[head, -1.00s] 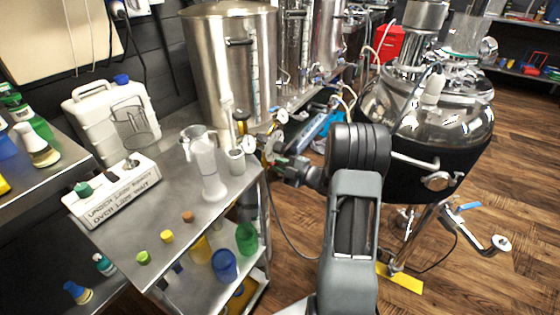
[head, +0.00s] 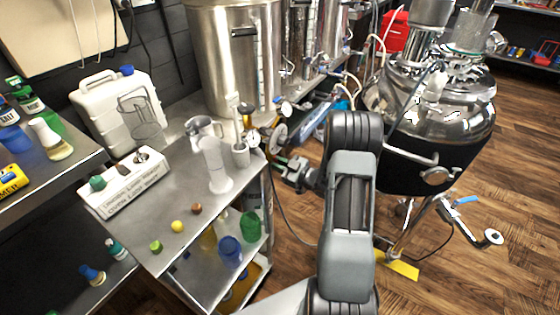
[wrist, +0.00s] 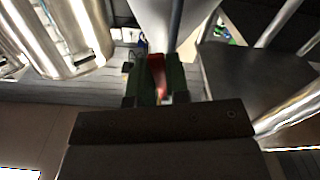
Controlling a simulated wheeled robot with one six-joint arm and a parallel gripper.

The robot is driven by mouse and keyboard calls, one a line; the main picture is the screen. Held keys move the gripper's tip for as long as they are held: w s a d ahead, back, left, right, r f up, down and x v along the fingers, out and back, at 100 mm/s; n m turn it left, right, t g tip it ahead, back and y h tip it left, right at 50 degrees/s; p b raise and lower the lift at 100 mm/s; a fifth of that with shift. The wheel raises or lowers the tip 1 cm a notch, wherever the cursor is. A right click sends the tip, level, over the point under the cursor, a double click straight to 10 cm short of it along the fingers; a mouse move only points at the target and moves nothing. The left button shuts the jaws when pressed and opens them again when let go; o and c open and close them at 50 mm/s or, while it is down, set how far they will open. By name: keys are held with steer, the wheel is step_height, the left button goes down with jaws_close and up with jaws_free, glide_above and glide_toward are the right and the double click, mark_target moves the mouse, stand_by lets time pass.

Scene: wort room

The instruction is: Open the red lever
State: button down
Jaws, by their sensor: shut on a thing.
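The red lever (wrist: 155,64) shows in the wrist view as a narrow red piece between the two dark green fingers. My gripper (wrist: 154,82) is shut on it, one finger on each side. In the head view my gripper (head: 281,166) is small, at the valve fittings low on the large steel kettle (head: 224,62), beside the cart's right edge. The lever cannot be made out clearly in the head view, and the fingers hide part of it in the wrist view.
The steel cart (head: 165,225) at left holds a white jug (head: 113,108), a white cylinder stand (head: 215,165) and small coloured pieces. A round steel vessel (head: 440,115) stands at right. A gauge (head: 254,139) sits close to my gripper. Wooden floor (head: 500,200) is open at right.

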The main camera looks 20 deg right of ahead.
steer(key=shift+s+a+f+m, duration=0.1)
steer(key=shift+a+m, duration=0.05)
steer(key=shift+m, duration=0.45)
steer(key=c, duration=1.1)
jaws_free()
steer(key=p+v, duration=0.1)
steer(key=v, duration=1.2)
steer(key=shift+s+d+p, duration=0.25)
steer(key=shift+s+p, duration=0.1)
